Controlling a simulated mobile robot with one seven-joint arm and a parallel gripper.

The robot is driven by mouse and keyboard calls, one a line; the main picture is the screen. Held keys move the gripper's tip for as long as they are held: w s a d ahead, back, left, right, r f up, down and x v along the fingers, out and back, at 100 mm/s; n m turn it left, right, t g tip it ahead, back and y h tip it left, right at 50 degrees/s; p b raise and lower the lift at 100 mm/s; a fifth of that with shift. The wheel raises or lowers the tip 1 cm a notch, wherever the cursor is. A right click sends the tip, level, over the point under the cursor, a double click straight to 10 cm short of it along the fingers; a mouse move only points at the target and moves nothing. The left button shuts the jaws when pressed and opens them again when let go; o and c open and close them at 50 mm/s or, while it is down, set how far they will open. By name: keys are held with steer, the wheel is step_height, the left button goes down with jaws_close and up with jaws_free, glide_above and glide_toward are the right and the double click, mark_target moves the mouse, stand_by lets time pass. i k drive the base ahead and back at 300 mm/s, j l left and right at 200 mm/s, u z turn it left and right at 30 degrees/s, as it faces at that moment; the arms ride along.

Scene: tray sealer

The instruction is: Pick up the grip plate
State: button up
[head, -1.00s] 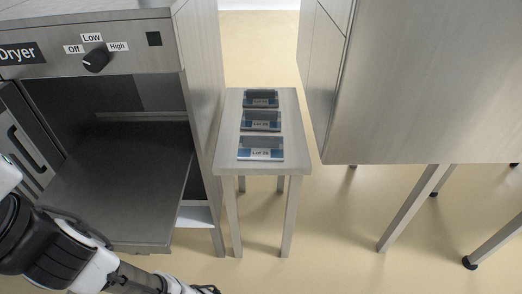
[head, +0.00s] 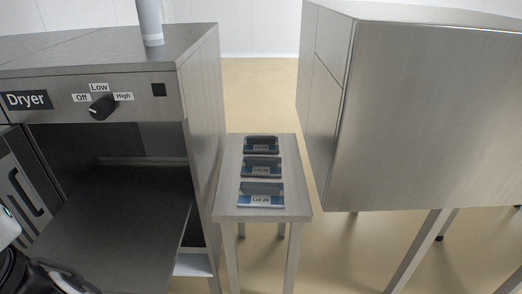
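I cannot make out anything that is clearly a grip plate in the head view. Whether the gripper holds anything is hidden.
A dryer (head: 200,85) with a knob (head: 102,107) and an open dark chamber stands left. A grey cylinder (head: 150,24) stands on it. A narrow table (head: 230,190) bears three labelled trays, the nearest (head: 262,202) reading Lot 26. A steel cabinet (head: 420,110) stands right.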

mark_target(252, 144)
steer(key=i+l+u, duration=0.1)
steer(key=l, duration=0.25)
steer(key=i+l+u, duration=0.15)
steer(key=l, duration=0.2)
steer(key=i+l+u, duration=0.1)
steer(key=l, duration=0.25)
steer(key=i+l+u, duration=0.15)
steer(key=l, duration=0.2)
